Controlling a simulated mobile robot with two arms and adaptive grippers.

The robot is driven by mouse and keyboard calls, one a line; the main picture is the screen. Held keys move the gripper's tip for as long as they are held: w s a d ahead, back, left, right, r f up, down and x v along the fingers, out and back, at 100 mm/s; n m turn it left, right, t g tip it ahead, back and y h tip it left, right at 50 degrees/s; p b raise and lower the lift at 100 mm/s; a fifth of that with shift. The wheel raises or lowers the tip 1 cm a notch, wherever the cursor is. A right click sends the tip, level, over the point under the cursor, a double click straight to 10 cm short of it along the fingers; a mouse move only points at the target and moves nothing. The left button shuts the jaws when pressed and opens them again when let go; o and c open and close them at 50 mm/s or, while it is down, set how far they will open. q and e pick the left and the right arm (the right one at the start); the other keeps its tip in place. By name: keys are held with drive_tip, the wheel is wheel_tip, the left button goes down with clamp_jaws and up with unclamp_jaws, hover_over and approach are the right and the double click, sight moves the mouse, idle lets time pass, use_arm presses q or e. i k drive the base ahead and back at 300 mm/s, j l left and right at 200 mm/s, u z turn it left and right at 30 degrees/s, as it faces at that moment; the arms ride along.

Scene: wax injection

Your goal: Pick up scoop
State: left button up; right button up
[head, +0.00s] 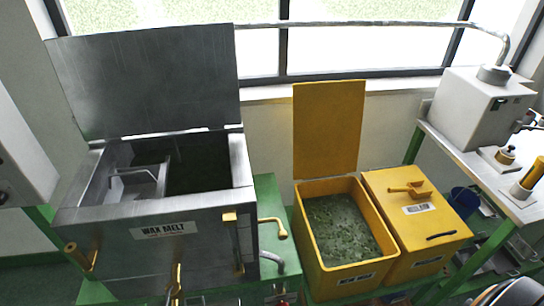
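A yellow scoop (408,188) lies on the closed lid of a yellow bin (413,258), near the lid's middle and just behind a white label. It is nearly the same colour as the lid, and it is too small to make out its exact shape. Nothing is touching it from above. Neither of my grippers shows in the head view.
An open yellow bin (310,239) with green flakes stands left of the closed one, its lid raised. Further left is an open metal wax melt tank (205,225). At right, a table (457,151) carries a grey machine (478,107). A blue bucket (465,199) stands below.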

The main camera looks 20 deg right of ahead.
sight(416, 189)
drive_tip(key=k+l+z, duration=0.15)
drive_tip(key=l+z, duration=0.15)
drive_tip(key=z, duration=0.2)
drive_tip(key=k+l+z, duration=0.15)
drive_tip(key=l+z, duration=0.65)
drive_tip(key=z, duration=0.15)
